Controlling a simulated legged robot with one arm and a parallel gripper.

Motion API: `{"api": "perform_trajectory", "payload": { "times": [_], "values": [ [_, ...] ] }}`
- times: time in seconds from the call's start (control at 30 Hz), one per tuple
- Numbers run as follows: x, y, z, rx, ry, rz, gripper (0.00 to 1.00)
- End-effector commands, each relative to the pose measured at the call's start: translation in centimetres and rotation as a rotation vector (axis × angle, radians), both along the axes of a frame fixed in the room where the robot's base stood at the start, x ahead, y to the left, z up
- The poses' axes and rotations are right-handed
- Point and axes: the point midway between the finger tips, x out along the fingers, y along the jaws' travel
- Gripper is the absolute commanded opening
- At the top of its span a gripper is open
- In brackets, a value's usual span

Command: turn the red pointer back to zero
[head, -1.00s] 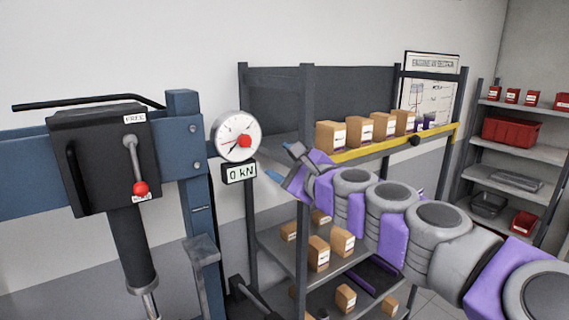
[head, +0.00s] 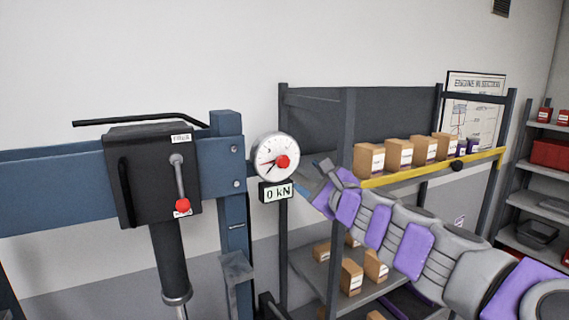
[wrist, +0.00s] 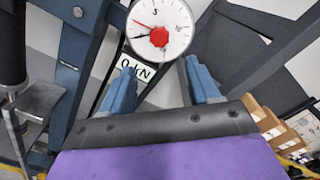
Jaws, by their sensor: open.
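The round white gauge (head: 265,147) is on the press frame, with a red knob (head: 282,162) at its dial. In the wrist view the gauge (wrist: 178,18) is at the top centre, with its red knob (wrist: 159,37) in the middle. The thin red pointer (wrist: 142,25) reaches up-left from the knob, and a dark needle (wrist: 143,37) points left, slightly below it. My gripper (wrist: 159,66) is open and empty, its two blue fingers apart below the dial. In the head view my gripper (head: 311,183) is just right of and below the gauge, apparently not touching it.
A "0 kN" display (head: 276,192) hangs directly under the gauge. A black press box (head: 145,175) with a red-knobbed lever (head: 182,207) stands left. A shelf rack with a yellow rail (head: 400,178) and cardboard boxes (head: 397,154) stands close behind my arm.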

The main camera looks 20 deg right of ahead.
Motion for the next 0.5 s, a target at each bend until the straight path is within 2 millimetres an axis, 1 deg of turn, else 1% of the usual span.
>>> {"api": "perform_trajectory", "payload": {
  "times": [0.03,0.37,0.5],
  "values": [
    [0.7,0.2,0.0,0.000,0.001,0.004,0.61],
    [5.3,0.4,-0.2,0.000,0.003,0.003,0.61],
    [7.5,0.4,-0.1,-0.001,0.002,0.001,0.61]
  ]
}}
